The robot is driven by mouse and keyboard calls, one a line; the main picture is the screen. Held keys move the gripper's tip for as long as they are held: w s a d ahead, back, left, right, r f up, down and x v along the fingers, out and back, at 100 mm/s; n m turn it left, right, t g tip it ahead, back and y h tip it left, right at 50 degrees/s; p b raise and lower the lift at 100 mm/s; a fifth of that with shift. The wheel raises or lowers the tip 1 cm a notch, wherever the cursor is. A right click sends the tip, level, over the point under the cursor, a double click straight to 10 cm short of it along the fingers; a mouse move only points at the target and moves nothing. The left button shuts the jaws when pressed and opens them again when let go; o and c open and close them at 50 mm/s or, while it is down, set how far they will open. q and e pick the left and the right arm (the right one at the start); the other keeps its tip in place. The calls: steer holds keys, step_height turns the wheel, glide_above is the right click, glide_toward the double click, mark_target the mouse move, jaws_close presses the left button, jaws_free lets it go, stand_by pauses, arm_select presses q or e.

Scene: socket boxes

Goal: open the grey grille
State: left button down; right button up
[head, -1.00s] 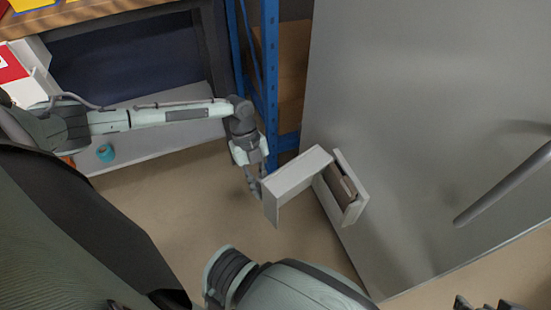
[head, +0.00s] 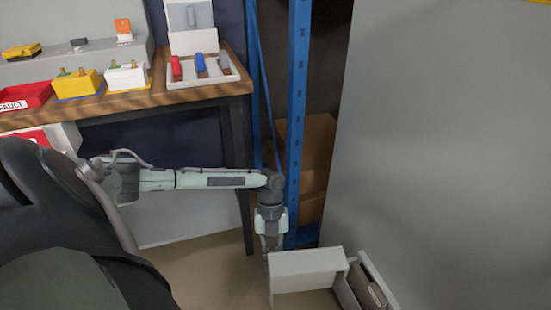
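No slatted grey grille can be made out in the head view. A pale grey panel with a bent-down edge (head: 305,262) stands out at the lower right. It is beside an open pale box (head: 352,290) with brown contents, against a large grey surface. The bottom of both is cut off by the frame edge. My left gripper (head: 268,245) points down at the panel's upper left corner. Its fingers are small and partly hidden, so I cannot tell whether they touch or grip the panel. My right gripper is not in view.
A wooden workbench (head: 150,101) at the upper left bears yellow, white and red boxes and a white tray (head: 233,72). A blue upright post (head: 298,110) stands behind my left gripper, with brown boxes (head: 312,150) beyond. The large grey surface (head: 440,150) fills the right side.

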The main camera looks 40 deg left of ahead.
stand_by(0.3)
arm_select(q)
steer(key=c, duration=1.6)
jaws_free()
steer(key=v, duration=1.2)
steer(key=shift+s, duration=0.1)
